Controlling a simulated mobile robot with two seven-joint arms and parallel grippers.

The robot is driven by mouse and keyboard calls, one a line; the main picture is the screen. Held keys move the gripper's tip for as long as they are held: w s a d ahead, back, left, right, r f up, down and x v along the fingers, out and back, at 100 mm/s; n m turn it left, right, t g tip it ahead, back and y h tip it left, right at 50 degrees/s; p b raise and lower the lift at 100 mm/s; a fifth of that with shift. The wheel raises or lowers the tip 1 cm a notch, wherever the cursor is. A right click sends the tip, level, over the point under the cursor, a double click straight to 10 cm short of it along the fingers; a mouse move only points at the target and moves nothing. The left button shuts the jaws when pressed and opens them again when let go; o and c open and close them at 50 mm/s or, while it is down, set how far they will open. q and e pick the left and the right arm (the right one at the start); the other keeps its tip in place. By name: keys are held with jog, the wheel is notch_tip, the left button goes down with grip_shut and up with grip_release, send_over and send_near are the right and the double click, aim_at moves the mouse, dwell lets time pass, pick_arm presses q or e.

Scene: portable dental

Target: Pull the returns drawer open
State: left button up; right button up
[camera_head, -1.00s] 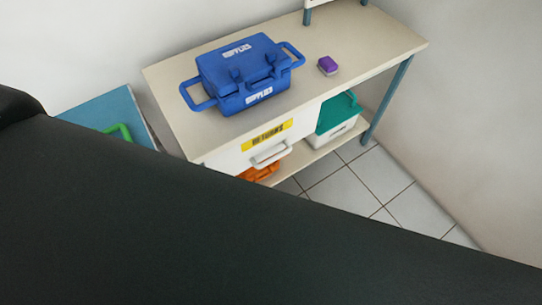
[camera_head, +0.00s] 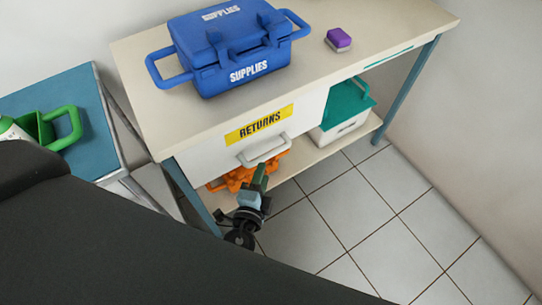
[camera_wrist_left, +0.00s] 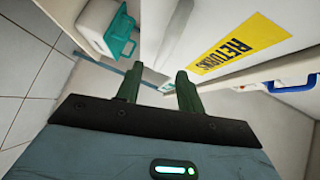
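The returns drawer (camera_head: 210,160) is a white front under the tabletop, with a yellow RETURNS label (camera_head: 259,124) and a pale bar handle (camera_head: 264,153). It looks flush with the table. My left gripper (camera_head: 262,170) reaches up from below, its fingertips close to the handle. In the left wrist view, its two dark green fingers (camera_wrist_left: 159,80) are apart, with the label (camera_wrist_left: 240,42) to their right. A white bar, apparently the handle (camera_wrist_left: 180,35), ends near the fingertips; I cannot tell whether it lies between them. My right gripper is not in view.
A blue supplies box (camera_head: 235,50) and a purple sponge (camera_head: 339,39) stand on the tabletop (camera_head: 150,100). An orange crate (camera_head: 236,179) and a teal-lidded box (camera_head: 343,108) sit on the lower shelf. A blue-topped stand (camera_head: 95,130) is at left. The tiled floor in front is clear.

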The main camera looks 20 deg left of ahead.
aim_at(270, 153)
pick_arm(q)
jog(key=shift+w+r, duration=0.15)
jog(key=shift+w, duration=0.4)
jog(key=shift+x, duration=3.5)
jog(key=shift+d, duration=0.1)
grip_shut()
